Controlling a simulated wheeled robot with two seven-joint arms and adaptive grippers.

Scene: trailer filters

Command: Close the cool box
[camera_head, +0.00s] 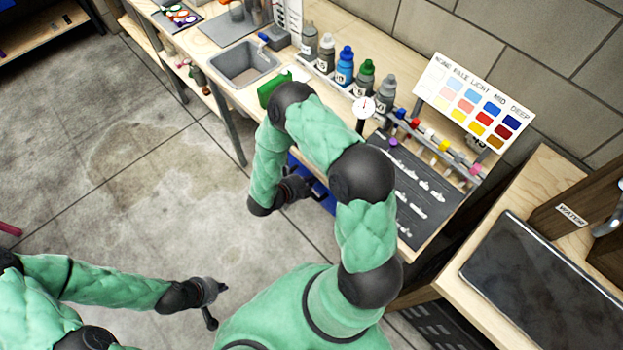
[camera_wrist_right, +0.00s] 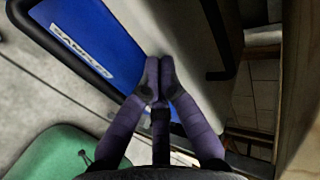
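The cool box (camera_head: 322,197) is blue and stands under the bench in the head view, mostly hidden behind my right arm. In the right wrist view its blue side (camera_wrist_right: 85,35) fills the upper left, with a white label reading SAMPLES. A pale grey surface lies beside the blue panel; I cannot tell how far the lid is open. My right gripper (camera_wrist_right: 158,72) has its dark fingertips together, in front of the blue and grey edge; contact is unclear. It also shows small in the head view (camera_head: 300,187). My left gripper (camera_head: 214,302) is open and empty above the floor.
The workbench (camera_head: 225,90) holds a grey sink, dye bottles (camera_head: 345,66), a colour chart (camera_head: 474,105) and a dark mat (camera_head: 425,190). A wooden counter with a dark slab (camera_head: 545,285) stands at right.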

